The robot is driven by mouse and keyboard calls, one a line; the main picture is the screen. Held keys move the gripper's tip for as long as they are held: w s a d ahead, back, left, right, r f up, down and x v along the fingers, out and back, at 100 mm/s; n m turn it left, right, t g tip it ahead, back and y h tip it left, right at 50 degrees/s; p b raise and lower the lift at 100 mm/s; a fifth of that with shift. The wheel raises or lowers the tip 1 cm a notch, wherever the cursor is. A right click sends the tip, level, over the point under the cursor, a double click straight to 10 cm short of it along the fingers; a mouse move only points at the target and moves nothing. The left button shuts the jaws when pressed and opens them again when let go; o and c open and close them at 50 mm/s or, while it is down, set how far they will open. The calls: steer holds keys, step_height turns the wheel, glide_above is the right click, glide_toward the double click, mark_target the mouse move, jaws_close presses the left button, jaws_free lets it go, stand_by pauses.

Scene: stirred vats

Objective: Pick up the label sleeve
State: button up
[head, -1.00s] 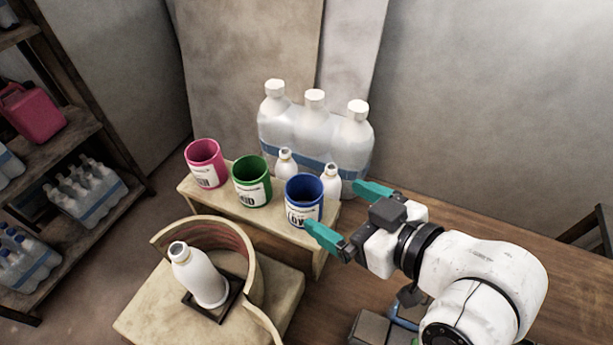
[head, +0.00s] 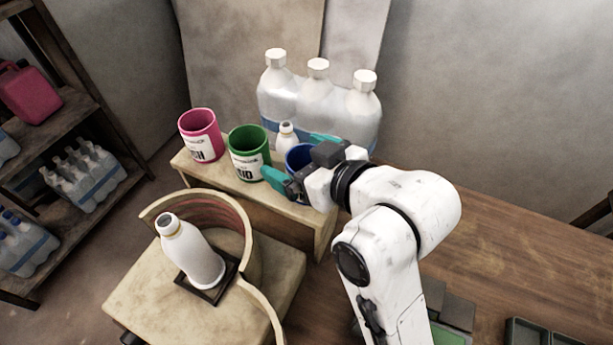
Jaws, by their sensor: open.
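Three label sleeves stand in a row on a pale wooden step: a pink one (head: 201,137), a green one (head: 249,155) and a blue one (head: 296,157). Pink and green are upright with white printed labels facing me. My gripper (head: 289,155) is open, with its teal fingers on either side of the blue sleeve. The near finger crosses its front and the far finger is behind it. The blue sleeve's label and lower part are hidden by my gripper. I cannot tell whether the fingers touch it.
A small white bottle (head: 286,136) stands behind the sleeves, before a pack of large bottles (head: 318,95). In front, a white bottle (head: 192,252) stands on a dark square base inside a curved wall (head: 256,291). The table at right (head: 520,240) is largely clear.

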steer(key=c, duration=0.7)
steer(key=shift+o, duration=0.2)
steer(key=shift+r, duration=0.1)
